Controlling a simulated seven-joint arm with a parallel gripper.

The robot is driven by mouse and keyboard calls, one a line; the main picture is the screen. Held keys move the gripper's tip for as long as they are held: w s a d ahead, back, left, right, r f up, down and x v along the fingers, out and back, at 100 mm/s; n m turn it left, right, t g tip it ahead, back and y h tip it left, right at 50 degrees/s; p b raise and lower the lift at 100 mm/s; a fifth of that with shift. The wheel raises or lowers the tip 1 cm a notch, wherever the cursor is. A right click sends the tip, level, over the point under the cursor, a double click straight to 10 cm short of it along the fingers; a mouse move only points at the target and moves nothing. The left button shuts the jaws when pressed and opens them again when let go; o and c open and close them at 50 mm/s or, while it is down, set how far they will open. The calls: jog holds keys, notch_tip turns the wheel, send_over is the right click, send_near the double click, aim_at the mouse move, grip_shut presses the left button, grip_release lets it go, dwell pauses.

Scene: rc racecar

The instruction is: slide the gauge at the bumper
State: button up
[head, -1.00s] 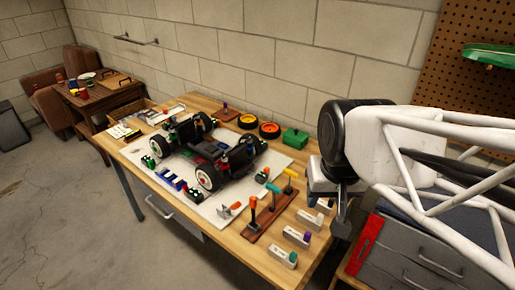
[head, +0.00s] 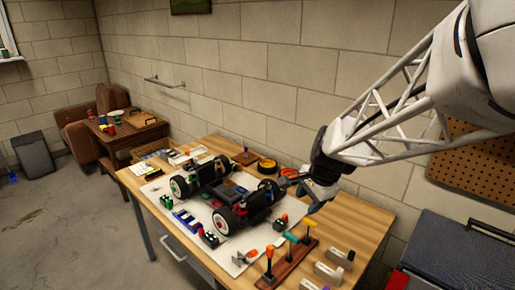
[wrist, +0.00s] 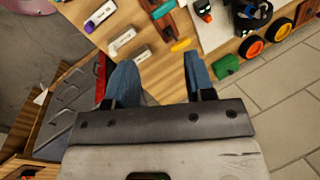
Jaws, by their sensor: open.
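A small grey-and-orange tool (head: 250,255) lies near the mat's front corner. I cannot tell for sure which piece is the gauge, and the bumper is not clear at this size. My gripper (head: 305,192) is above the bench's right rear side, right of the car. In the wrist view its two blue fingers (wrist: 158,65) are apart with nothing between them.
A wooden rack (head: 290,260) with coloured-handled tools stands at the front right, beside white blocks (head: 328,274). Yellow and orange wheels (head: 267,166) lie behind the car. A green box (wrist: 226,66) sits near the fingers in the wrist view. A wall runs behind the bench.

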jog(key=w+f+m, duration=0.7)
jog(key=w+f, duration=0.1)
jog(key=w, duration=0.4)
jog(key=m, duration=0.7)
send_near(285, 215)
jog(key=shift+s+d+f+y, duration=0.1)
jog(key=shift+d+f+y, duration=0.1)
jog(key=shift+f+y, duration=0.25)
jog(key=shift+x, duration=3.9)
grip_shut()
